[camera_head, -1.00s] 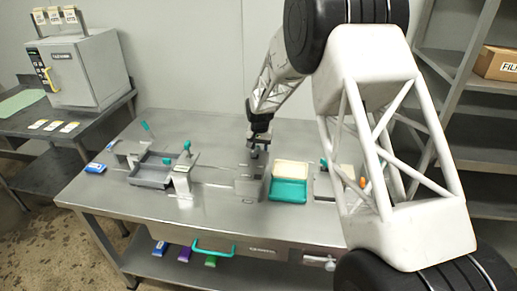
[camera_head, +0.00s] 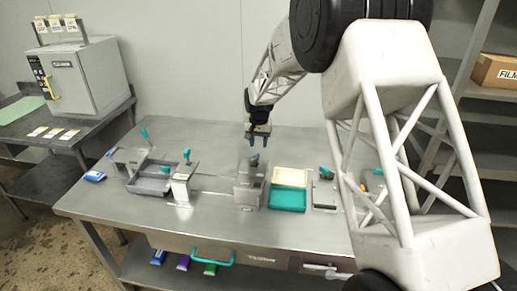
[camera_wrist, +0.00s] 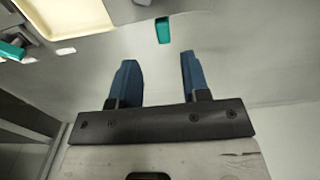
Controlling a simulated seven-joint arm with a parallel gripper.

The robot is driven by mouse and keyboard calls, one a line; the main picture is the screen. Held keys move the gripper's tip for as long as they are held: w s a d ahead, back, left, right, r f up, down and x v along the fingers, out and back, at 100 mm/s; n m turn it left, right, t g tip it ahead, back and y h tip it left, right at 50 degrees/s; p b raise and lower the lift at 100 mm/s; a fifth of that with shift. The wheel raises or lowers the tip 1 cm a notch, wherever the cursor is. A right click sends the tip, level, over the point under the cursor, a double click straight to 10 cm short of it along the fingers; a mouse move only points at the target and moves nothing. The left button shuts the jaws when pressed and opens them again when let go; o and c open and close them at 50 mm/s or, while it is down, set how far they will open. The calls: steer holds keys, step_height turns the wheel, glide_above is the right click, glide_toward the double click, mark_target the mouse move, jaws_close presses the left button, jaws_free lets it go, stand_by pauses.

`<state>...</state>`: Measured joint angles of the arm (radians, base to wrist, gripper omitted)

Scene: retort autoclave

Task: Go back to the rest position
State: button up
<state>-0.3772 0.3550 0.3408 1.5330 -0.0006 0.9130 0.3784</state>
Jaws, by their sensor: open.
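My gripper (camera_head: 258,138) hangs above the back middle of the steel table (camera_head: 225,222), pointing down. In the wrist view its two blue fingers (camera_wrist: 159,80) stand apart with nothing between them. Below and in front of it in the head view is a grey metal holder (camera_head: 250,188) with a dark-teal top piece. A teal handle (camera_wrist: 163,30) shows beyond the fingertips in the wrist view, apart from them. My arm covers the right part of the table.
A teal tray with a cream insert (camera_head: 288,198) lies right of the holder. A grey tray (camera_head: 150,184) and an upright stand with a teal knob (camera_head: 184,180) are at left. A white autoclave (camera_head: 85,78) stands back left; shelves are at right.

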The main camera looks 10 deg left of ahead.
steer(key=shift+r, duration=0.35)
steer(key=s+d+r+t, duration=0.1)
steer(key=s+d+r, duration=1.8)
steer(key=s+d, duration=0.65)
steer(key=s, duration=0.6)
steer(key=s+d+t, duration=0.1)
steer(key=s+d, duration=0.3)
steer(key=s, duration=0.7)
steer(key=s+d, duration=0.4)
steer(key=s, duration=0.7)
steer(key=shift+f+t, duration=0.3)
steer(key=shift+f, duration=0.05)
